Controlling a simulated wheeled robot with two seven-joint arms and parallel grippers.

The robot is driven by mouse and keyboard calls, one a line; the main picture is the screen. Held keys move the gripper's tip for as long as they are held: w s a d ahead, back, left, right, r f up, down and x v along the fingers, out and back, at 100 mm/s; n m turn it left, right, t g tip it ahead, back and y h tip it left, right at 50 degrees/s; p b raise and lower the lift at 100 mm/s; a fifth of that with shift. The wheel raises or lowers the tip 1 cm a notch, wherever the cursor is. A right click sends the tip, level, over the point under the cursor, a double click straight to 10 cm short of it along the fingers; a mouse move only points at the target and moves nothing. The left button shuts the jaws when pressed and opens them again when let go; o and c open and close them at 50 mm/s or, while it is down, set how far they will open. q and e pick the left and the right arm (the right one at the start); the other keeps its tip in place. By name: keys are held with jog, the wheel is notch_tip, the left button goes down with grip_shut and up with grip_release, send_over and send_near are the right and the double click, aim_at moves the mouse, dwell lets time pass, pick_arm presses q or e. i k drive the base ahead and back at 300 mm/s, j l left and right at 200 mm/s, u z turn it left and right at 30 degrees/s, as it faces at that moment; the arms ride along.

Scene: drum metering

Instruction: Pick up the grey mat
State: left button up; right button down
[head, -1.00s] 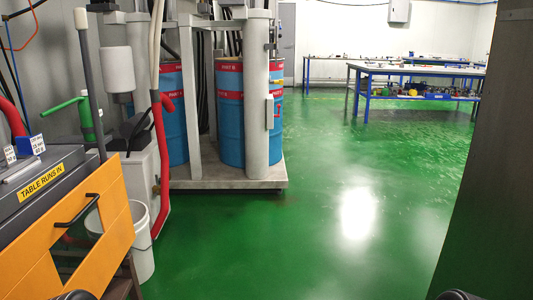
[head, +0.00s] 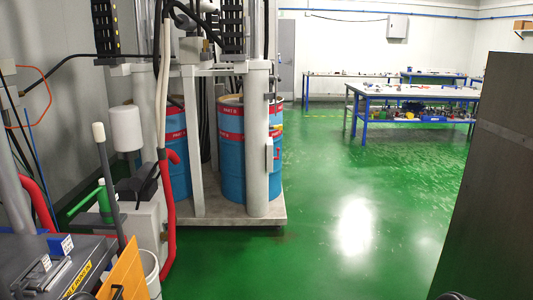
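I see no grey mat in the head view. Neither of my grippers shows. Only a small dark rounded part, which may be mine, shows at the bottom edge right of centre, and it does not show any fingers.
Blue drums (head: 231,170) with red bands stand on a grey pump frame (head: 256,215). A white bucket (head: 151,272), a red hose (head: 170,215) and an orange cabinet (head: 122,275) are at left. Blue-legged benches (head: 366,108) stand behind. A dark panel (head: 490,180) is at right. Green floor (head: 340,260) between is clear.

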aim_at(39, 272)
jog(key=u, duration=1.45)
